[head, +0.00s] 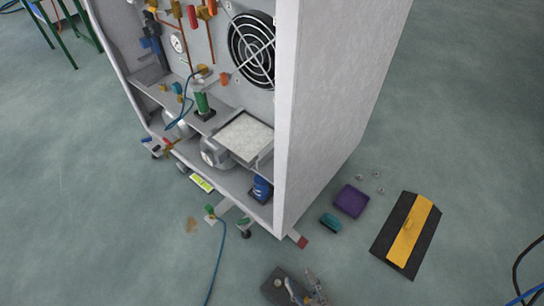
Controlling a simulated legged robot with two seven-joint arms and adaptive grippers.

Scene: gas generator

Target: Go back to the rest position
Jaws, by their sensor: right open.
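The gas generator is a tall grey cabinet (345,100) with an open front, standing on the floor. My left gripper is not in view.
A fan grille (252,50), a green-bodied fitting (202,103) and a white-topped tray (245,137) are inside the cabinet. A blue hose (219,255) trails on the floor. A purple block (351,201) and a black-and-yellow plate (405,237) lie right of the cabinet.

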